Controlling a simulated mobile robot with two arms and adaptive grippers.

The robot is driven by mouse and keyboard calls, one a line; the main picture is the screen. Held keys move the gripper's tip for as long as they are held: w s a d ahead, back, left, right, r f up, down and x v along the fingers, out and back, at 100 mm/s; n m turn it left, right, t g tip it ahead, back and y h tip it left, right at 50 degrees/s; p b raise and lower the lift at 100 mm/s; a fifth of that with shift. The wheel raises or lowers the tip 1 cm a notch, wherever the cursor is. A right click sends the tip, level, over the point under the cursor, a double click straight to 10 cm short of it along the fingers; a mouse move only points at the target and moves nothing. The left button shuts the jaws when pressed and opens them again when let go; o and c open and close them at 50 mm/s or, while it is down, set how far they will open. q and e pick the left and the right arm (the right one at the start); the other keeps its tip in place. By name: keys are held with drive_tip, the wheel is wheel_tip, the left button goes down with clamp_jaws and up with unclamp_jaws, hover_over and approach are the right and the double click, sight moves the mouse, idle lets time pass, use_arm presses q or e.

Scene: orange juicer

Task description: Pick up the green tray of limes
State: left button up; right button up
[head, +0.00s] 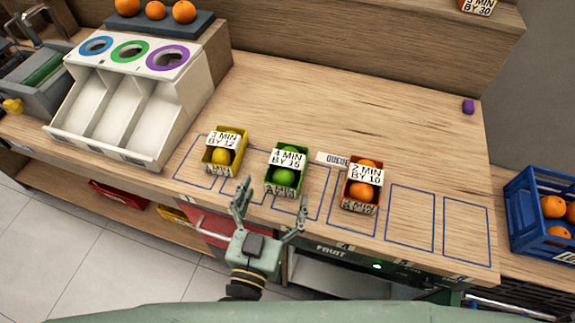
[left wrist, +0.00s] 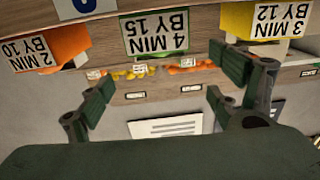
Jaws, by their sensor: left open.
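The green tray (head: 269,178) holds limes (head: 284,177) and stands on the wooden counter between a yellow tray and a red tray. Its card (head: 289,158) reads "4 MIN BY 15". My left gripper (head: 272,205) is open and empty, just in front of the green tray at the counter's front edge, with its fingers spread and apart from the tray. In the left wrist view the green tray (left wrist: 129,42) shows ahead between my spread fingers (left wrist: 163,85), its card upside down. My right gripper is not in view.
A yellow tray (head: 210,163) with lemons stands close on the left, and a red tray (head: 350,187) with oranges on the right. A white three-bay dispenser (head: 110,132) stands at the left. Empty blue-outlined slots (head: 411,216) lie to the right. A blue crate (head: 523,215) sits far right.

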sight(280, 188)
use_arm(q)
wheel_tip(280, 188, down, 3)
drive_tip(key=shift+w+f, duration=0.1)
drive_tip(key=shift+w+d+r, duration=0.15)
drive_tip(key=shift+w+r, duration=0.1)
drive_tip(key=shift+w, duration=0.25)
drive_tip(key=shift+w+d, duration=0.2)
drive_tip(key=shift+w, duration=0.35)
drive_tip(key=p+x, duration=0.1)
drive_tip(key=x, duration=0.4)
drive_tip(key=shift+w+f, duration=0.1)
drive_tip(key=shift+w, duration=0.15)
drive_tip(key=shift+s, duration=0.1)
drive_tip(key=shift+c, duration=1.2)
drive_tip(key=c, duration=1.1)
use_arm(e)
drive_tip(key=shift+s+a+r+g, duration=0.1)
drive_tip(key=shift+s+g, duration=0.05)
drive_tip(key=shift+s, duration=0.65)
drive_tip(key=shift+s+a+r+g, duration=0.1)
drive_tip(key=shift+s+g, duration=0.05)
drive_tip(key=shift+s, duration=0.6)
